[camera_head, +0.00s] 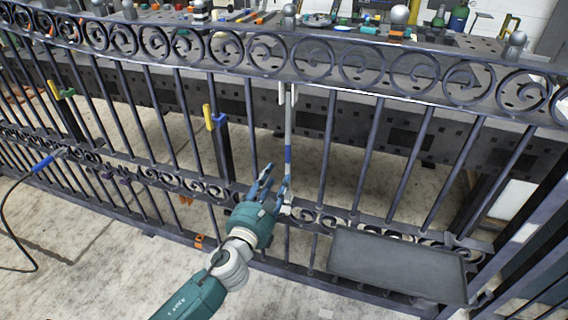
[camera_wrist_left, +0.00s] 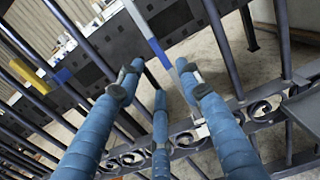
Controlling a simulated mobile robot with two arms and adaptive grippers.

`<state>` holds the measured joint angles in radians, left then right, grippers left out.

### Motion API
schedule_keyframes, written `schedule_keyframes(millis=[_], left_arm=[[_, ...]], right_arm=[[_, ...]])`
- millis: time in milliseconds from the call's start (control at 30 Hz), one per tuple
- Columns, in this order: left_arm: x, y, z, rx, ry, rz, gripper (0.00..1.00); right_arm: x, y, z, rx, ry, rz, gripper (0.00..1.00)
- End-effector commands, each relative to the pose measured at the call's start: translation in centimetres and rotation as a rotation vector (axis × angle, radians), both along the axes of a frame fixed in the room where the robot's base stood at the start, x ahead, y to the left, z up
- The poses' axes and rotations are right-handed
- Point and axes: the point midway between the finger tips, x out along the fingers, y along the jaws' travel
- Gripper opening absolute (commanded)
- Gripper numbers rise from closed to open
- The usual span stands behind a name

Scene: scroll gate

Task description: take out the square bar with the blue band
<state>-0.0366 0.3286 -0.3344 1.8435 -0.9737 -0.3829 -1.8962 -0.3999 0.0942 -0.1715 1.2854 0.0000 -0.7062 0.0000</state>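The light grey square bar (camera_head: 289,118) with a blue band (camera_head: 288,153) stands upright in the dark iron scroll gate, between white brackets at its top and bottom. In the left wrist view the bar (camera_wrist_left: 143,25) runs down from the top, and its blue band (camera_wrist_left: 159,52) shows beyond the fingertips. My left gripper (camera_head: 270,186) is in front of the gate at the bar's lower part, just below the band. Its three blue fingers (camera_wrist_left: 160,82) are spread, with nothing visibly held. A finger partly hides the bar's lower part. My right gripper is not in view.
Dark gate bars (camera_head: 252,125) stand close on both sides of the bar. A grey tray (camera_head: 395,266) is at the lower right, in front of the gate. Yellow-handled clamps (camera_head: 209,118) are to the left. A cluttered perforated table (camera_head: 330,52) stands behind the gate.

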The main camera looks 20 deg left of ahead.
Motion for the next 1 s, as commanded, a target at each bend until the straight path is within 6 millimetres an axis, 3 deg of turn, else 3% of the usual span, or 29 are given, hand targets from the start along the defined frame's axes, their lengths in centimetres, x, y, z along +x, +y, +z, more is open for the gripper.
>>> schedule_keyframes(millis=[700,1000], left_arm=[[8.8,-0.3,0.0,-0.004,0.0,0.0,0.36],[11.5,-0.4,-0.1,-0.005,0.001,0.0,0.36]], right_arm=[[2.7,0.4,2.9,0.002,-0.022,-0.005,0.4],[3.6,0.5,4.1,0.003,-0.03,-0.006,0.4]])
